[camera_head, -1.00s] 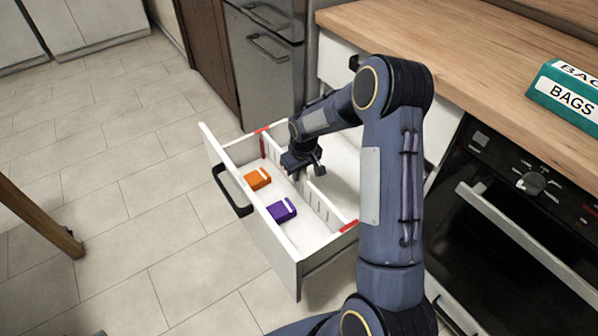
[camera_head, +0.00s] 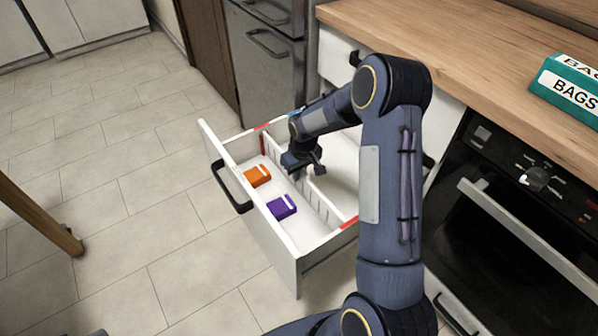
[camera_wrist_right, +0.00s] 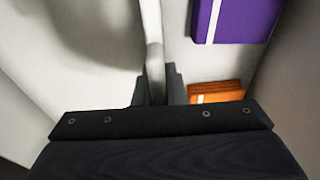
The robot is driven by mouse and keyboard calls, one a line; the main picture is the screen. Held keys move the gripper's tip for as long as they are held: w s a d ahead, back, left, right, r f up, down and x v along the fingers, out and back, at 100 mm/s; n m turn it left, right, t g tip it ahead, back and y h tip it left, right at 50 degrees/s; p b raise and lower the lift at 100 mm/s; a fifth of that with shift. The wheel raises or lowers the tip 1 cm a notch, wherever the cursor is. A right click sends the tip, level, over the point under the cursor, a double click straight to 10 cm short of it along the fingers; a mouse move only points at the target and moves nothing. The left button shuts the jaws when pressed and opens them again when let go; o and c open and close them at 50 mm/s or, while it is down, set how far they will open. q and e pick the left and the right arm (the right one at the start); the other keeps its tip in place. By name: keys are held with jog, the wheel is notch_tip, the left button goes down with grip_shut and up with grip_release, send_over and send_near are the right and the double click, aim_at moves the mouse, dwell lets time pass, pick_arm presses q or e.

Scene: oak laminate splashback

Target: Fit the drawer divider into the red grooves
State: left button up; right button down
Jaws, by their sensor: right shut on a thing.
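The drawer divider (camera_head: 326,207) is a thin white slotted panel standing across the open white drawer (camera_head: 283,243). My right gripper (camera_head: 304,172) is shut on it near its middle. The right wrist view also shows the divider (camera_wrist_right: 153,38) running between the dark fingers (camera_wrist_right: 155,86). Red groove marks show at the far drawer wall (camera_head: 262,127) and the near wall (camera_head: 349,222). The divider's ends are close to these marks; I cannot tell whether they are seated in the grooves. My left gripper is out of view.
An orange box (camera_head: 257,176) and a purple box (camera_head: 281,207) lie in the drawer's front section. The oak worktop (camera_head: 470,60) is above the drawer, with a teal BAGS box (camera_head: 568,92). A black oven (camera_head: 520,210) is at right.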

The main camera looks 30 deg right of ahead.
jog(key=shift+f, duration=0.35)
jog(key=c, duration=1.4)
grip_release()
jog(key=shift+r, duration=0.1)
jog(key=r, duration=0.2)
jog(key=r+p, duration=0.1)
jog(key=r, duration=0.1)
jog(key=s+r, duration=0.1)
jog(key=r, duration=0.2)
jog(key=shift+s+r, duration=0.25)
jog(key=shift+r, duration=0.45)
jog(key=s+a+r+m+t+y, duration=0.1)
jog(key=s+a+r, duration=0.3)
jog(key=s+r, duration=0.5)
jog(key=s+a+r+m+t+y, duration=0.1)
jog(key=s+a+r+t, duration=0.15)
jog(key=s+r, duration=0.6)
jog(key=s+a+f+y, duration=0.25)
jog(key=s+a, duration=0.25)
jog(key=s, duration=0.6)
notch_tip(320, 180, up, 21)
jog(key=p, duration=2.2)
jog(key=shift+w+r+h, duration=0.2)
jog(key=shift+w+h, duration=0.1)
jog(key=shift+h, duration=0.15)
